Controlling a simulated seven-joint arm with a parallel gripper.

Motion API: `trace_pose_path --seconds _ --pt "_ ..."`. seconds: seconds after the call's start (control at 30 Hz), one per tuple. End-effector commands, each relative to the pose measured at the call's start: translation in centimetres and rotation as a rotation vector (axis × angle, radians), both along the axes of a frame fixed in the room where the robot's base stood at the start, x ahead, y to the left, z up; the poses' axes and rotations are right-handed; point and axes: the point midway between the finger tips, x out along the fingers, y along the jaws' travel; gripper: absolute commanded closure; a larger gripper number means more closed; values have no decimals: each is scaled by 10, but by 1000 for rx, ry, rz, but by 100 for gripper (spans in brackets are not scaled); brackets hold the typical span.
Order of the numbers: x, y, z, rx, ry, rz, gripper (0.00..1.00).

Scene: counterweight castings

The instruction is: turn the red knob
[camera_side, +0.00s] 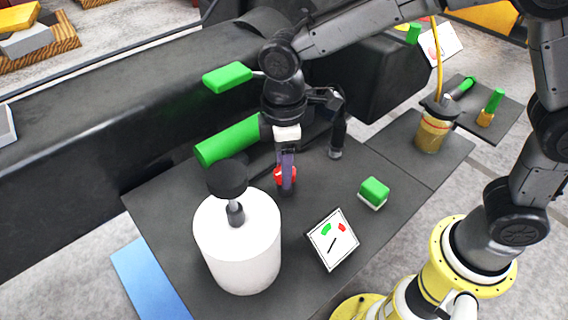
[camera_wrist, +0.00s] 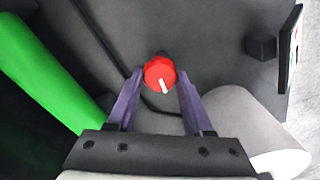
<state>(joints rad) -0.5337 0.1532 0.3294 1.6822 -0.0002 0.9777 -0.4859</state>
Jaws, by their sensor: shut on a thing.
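The red knob (camera_wrist: 160,74) is round, with a white pointer line toward the lower right in the wrist view. In the side view the red knob (camera_side: 279,175) sits low at the table surface, partly hidden by my fingers. My gripper (camera_wrist: 160,82) has its two purple fingers on either side of the knob and is shut on it. In the side view my gripper (camera_side: 287,180) points straight down at the knob. A small dial card (camera_side: 333,239) with a green mark, a red mark and a dark needle stands to the knob's lower right.
A white cylinder (camera_side: 238,250) with a black-topped stem stands close in front. A green cylinder (camera_side: 228,141) lies close behind. A green block (camera_side: 374,192) is to the right, and a jar (camera_side: 432,133) stands farther right. The dark table (camera_side: 300,275) is bare around the dial.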

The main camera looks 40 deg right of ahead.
Motion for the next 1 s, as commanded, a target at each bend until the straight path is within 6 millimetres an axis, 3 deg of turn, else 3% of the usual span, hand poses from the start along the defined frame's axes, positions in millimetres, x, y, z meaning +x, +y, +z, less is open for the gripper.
trace_pose_path --seconds 0.67,0.7,0.87,1.0 --pt "1 1 3 3 -5 62 100" --pt "1 1 3 3 -5 62 45" --pt "1 0 2 2 -4 61 19" --pt "0 0 1 1 -2 61 19"
